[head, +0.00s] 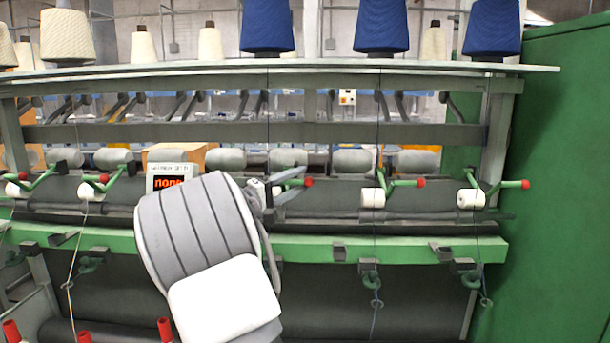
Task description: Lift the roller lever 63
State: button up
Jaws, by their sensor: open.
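Several green roller levers with red tips stand in a row along the spinning frame. One lever's red tip (308,182) shows at my gripper (302,181); the rest of that lever is hidden behind my gripper and arm. My gripper is open, its grey fingers pointing right, one above and one below the red tip. I cannot tell whether they touch it. Other levers show at the right (405,184), far right (508,185) and left (110,180). No number 63 is readable, so I cannot tell which lever bears it.
A green rail (420,249) runs below the levers, with small brackets and hanging threads. White rollers (373,198) sit beside the levers. A lit red display (170,183) is partly hidden by my arm. Blue yarn cones (381,27) stand on the top shelf. A green cabinet (565,180) closes the right side.

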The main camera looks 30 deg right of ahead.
jog(key=shift+w+d+r, duration=0.1)
jog(key=shift+d, duration=0.65)
jog(key=shift+w+d+r, duration=0.1)
jog(key=shift+d, duration=0.6)
jog(key=shift+c, duration=0.2)
grip_shut()
